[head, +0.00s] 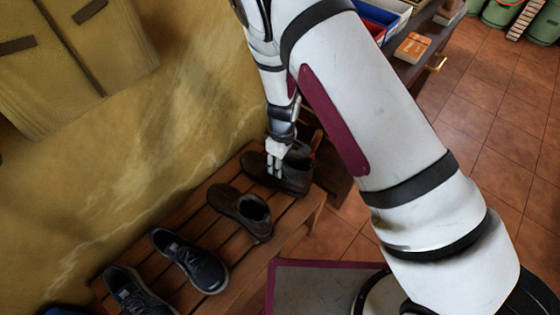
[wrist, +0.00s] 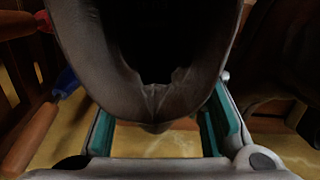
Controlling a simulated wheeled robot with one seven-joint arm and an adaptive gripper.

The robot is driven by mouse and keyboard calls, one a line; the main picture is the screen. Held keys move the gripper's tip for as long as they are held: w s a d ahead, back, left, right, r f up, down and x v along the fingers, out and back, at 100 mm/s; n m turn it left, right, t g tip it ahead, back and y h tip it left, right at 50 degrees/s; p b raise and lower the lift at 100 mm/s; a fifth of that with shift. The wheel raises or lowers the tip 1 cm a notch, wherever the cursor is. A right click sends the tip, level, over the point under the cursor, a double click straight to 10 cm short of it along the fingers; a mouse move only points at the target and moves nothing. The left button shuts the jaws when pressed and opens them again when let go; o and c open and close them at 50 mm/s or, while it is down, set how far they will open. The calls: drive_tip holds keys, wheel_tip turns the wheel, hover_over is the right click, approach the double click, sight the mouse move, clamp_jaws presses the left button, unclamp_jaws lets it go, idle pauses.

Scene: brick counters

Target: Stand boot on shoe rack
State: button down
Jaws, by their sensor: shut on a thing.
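A dark brown boot (head: 292,176) is at the far end of the slatted wooden shoe rack (head: 228,272) in the head view, sole down and about upright. Whether its sole touches the slats I cannot tell. My gripper (head: 274,168) is shut on the boot, with its fingers pointing down. In the wrist view the boot's dark opening and grey-brown collar (wrist: 155,100) fill the middle, between the teal pads of my gripper (wrist: 163,130). The boot's lower part is hidden there.
A brown shoe (head: 240,208) stands beside the boot, then a black shoe (head: 192,262) and another dark shoe (head: 135,292) nearer. A yellow wall (head: 130,160) runs along the rack's left side. A counter with an orange box (head: 412,47) stands beyond my arm. Tiled floor (head: 480,120) is at right.

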drive_tip(key=shift+f+b, duration=0.3)
drive_tip(key=shift+f, duration=0.05)
idle(0.4)
drive_tip(key=c, duration=0.9)
unclamp_jaws()
drive_tip(key=shift+c, duration=0.2)
drive_tip(key=r, duration=1.2)
drive_tip(key=shift+w+d, duration=0.2)
drive_tip(key=shift+w, duration=0.05)
